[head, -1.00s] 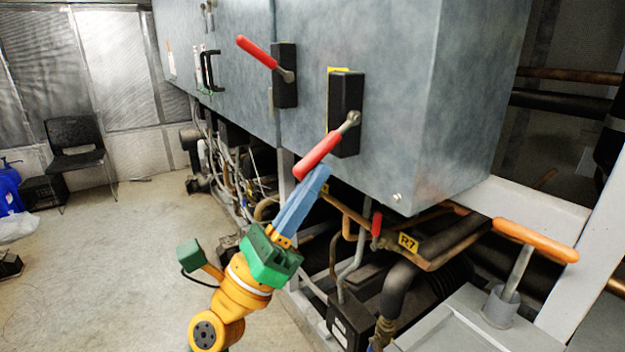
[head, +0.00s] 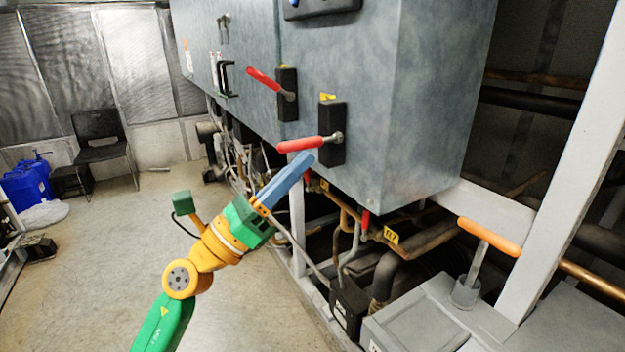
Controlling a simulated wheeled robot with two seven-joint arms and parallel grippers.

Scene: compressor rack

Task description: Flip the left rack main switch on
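Two black switch boxes with red levers are on the grey cabinet front. The left switch's lever (head: 263,78) points up and left from its box (head: 287,104). The right switch's lever (head: 301,144) points left, nearly level, from its box (head: 331,150). My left gripper (head: 304,160), with blue fingers, is just under the right switch's lever, close to its red grip. The fingers look pressed together with nothing between them; whether they touch the lever is hard to tell. My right gripper is not in view.
The grey cabinet (head: 425,110) overhangs pipes and hoses. An orange-handled lever (head: 489,237) stands at the lower right beside a white frame post (head: 570,160). A black chair (head: 100,145) and blue container (head: 27,182) are at the back left.

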